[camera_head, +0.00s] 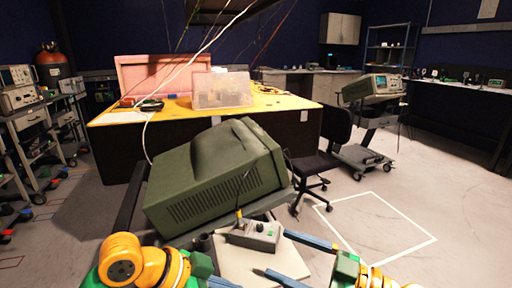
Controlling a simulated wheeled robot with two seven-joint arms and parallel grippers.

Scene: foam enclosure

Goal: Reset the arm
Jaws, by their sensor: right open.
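My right gripper (277,253) comes in from the lower right. Its two blue fingers are spread apart and point left, with nothing seen between them but the pale surface. My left arm, with yellow and green links, comes in at the lower left. Only part of my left gripper (214,276) shows at the bottom edge, so its opening is unclear. A small grey box with knobs (255,235) lies on a pale board (240,268), just beyond the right gripper's fingertips. A large green monitor-like device (215,175) sits tilted behind it.
A yellow-topped table (280,104) behind holds a clear bin (221,90) and an open pink foam case (150,75). A black office chair (322,158) stands right of the green device. A cart with another instrument (372,88) is further back. The floor at right is mostly clear.

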